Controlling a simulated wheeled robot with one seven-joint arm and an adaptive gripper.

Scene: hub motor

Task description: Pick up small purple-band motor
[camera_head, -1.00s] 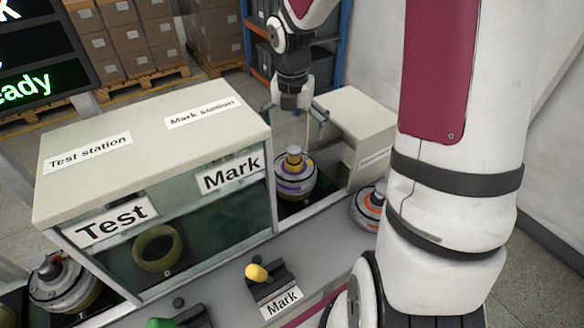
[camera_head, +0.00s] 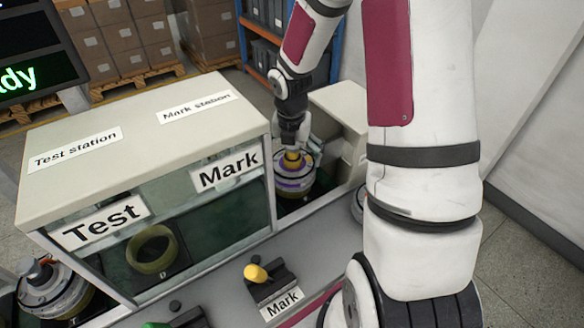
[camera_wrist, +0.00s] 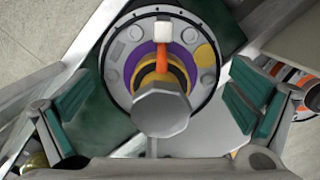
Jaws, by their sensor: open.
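The small purple-band motor (camera_head: 291,184) stands upright in the gap to the right of the station housing, with a yellow collar and a grey shaft on top. In the wrist view the motor (camera_wrist: 188,52) fills the centre, its hexagonal shaft end facing the camera, with purple and yellow rings and an orange strip. My gripper (camera_wrist: 160,105) is open, one green-padded finger on each side of the shaft and apart from it. In the head view my gripper (camera_head: 297,150) is right over the motor's top and partly hides it.
The station housing (camera_head: 130,125) stands close on the left and a pale box (camera_head: 345,110) close on the right. A yellow-knobbed Mark lever (camera_head: 256,273) is in front. Another motor (camera_head: 50,285) stands at lower left; an orange-banded one (camera_wrist: 308,95) shows at the right.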

